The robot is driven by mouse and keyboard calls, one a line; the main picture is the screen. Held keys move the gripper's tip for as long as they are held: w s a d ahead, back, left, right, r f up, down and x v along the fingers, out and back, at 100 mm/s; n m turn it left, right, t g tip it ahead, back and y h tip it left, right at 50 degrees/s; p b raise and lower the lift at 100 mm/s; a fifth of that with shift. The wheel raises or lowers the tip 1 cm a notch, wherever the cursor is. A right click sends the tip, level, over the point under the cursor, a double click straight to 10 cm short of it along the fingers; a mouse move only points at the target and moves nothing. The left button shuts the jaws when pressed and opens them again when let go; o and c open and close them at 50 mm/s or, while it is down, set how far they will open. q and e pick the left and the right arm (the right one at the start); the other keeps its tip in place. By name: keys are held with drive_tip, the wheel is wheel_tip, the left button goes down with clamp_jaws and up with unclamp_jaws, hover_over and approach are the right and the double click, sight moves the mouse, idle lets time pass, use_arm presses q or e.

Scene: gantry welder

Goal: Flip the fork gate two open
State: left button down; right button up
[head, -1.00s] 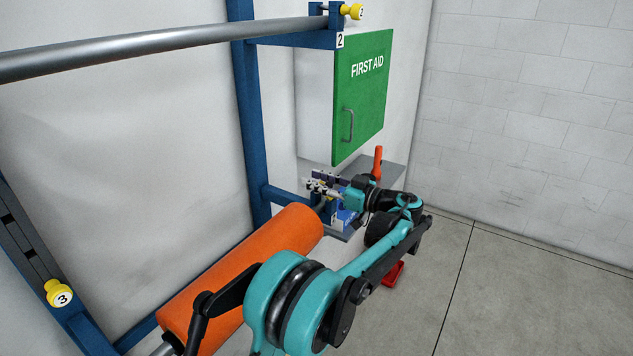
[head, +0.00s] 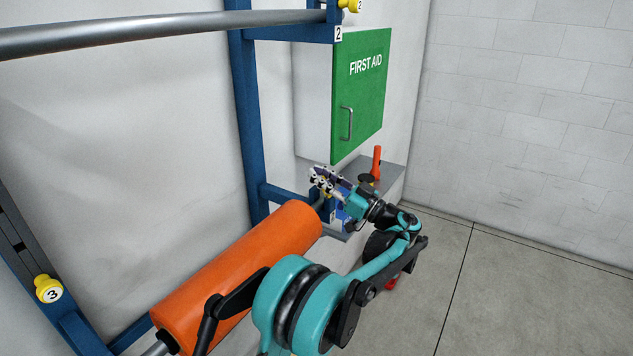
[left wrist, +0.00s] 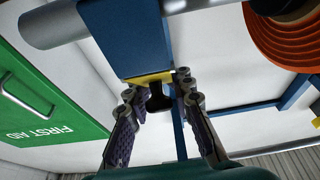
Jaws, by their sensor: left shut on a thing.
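My left gripper (head: 325,178) is at the front end of the lower blue bracket, beyond the orange roll. In the left wrist view its two fingers (left wrist: 158,108) stand either side of a small dark handle (left wrist: 158,98) under a yellow plate (left wrist: 150,79) on the blue bracket end (left wrist: 135,40). It is shut on this handle, though the contact is partly hidden. The number on this bracket's label is too small to read. The upper blue bracket (head: 290,33) carries a label 2 and a yellow knob (head: 349,5) marked 2. My right gripper is out of view.
A grey ledge (head: 385,172) holds an orange-red cylinder (head: 377,160). A yellow knob 3 (head: 48,289) is at left. Floor at right is clear.

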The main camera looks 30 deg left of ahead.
use_arm(q)
drive_tip(key=shift+d+r+y+b, duration=0.15)
drive_tip(key=shift+d+y+b, duration=0.35)
drive_tip(key=shift+y, duration=0.4)
drive_tip(key=shift+d+r+y+b, duration=0.15)
drive_tip(key=shift+d+y+b, duration=0.15)
drive_tip(key=shift+y+b, duration=0.45)
drive_tip(key=shift+y, duration=0.25)
drive_tip(key=c, duration=1.6)
unclamp_jaws()
drive_tip(key=shift+o, duration=0.2)
drive_tip(key=v, duration=1.2)
drive_tip(key=shift+d+r, duration=0.1)
